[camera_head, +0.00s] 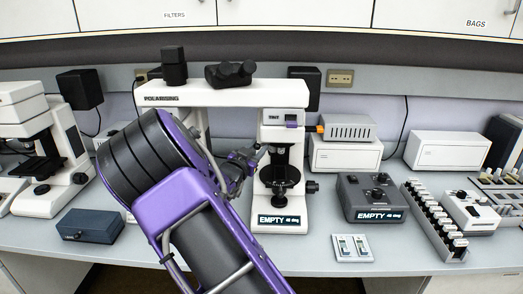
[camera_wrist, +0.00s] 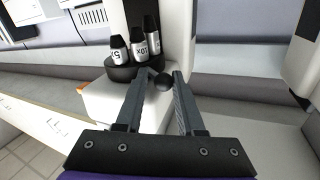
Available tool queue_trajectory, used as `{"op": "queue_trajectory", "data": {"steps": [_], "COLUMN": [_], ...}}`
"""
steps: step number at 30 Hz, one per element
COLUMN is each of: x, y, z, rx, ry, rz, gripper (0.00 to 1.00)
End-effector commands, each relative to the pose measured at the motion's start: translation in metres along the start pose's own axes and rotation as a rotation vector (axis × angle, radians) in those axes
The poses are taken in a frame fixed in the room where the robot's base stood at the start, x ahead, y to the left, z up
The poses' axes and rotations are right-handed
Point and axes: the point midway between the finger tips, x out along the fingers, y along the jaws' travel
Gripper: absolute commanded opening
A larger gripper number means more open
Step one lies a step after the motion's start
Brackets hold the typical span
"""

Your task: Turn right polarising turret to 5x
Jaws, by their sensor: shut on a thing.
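The polarising microscope (camera_head: 225,93) is a white bridge with black eyepieces on top. Its right stand (camera_head: 283,122) carries a dark turret (camera_head: 281,148) above a round black stage (camera_head: 279,174). In the wrist view the turret (camera_wrist: 133,71) shows objectives marked 5x (camera_wrist: 118,49) and 10x (camera_wrist: 139,44), with another beside them (camera_wrist: 152,37). A small black ball knob (camera_wrist: 163,82) at the turret's edge sits between my fingertips. My gripper (camera_wrist: 164,78) is shut on this knob. In the head view my gripper (camera_head: 256,156) reaches the turret from the left. Which objective is in the working position cannot be told.
A sign reading EMPTY (camera_head: 279,219) is on the right stand's base. A dark grey control box (camera_head: 371,197) and a slide tray (camera_head: 352,248) lie to the right. A white microscope (camera_head: 45,150) stands at left.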

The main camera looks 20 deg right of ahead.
Motion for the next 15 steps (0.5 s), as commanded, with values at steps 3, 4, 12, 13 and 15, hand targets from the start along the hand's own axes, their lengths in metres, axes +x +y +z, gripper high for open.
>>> {"op": "queue_trajectory", "data": {"steps": [3, 4, 12, 13, 15], "x": [0.0022, 0.0026, 0.0039, 0.0039, 0.004], "y": [-0.0074, -0.0078, -0.0093, -0.0093, -0.0092], "z": [-0.0009, -0.0009, -0.0012, -0.0012, -0.0013], "rx": [0.001, 0.001, 0.001, 0.001, 0.001], "ry": [0.001, 0.001, 0.001, 0.001, 0.001], "rz": [-0.01, -0.01, -0.01, -0.01, -0.01], "gripper": [0.0, 0.0, 0.0, 0.0, 0.0]}}
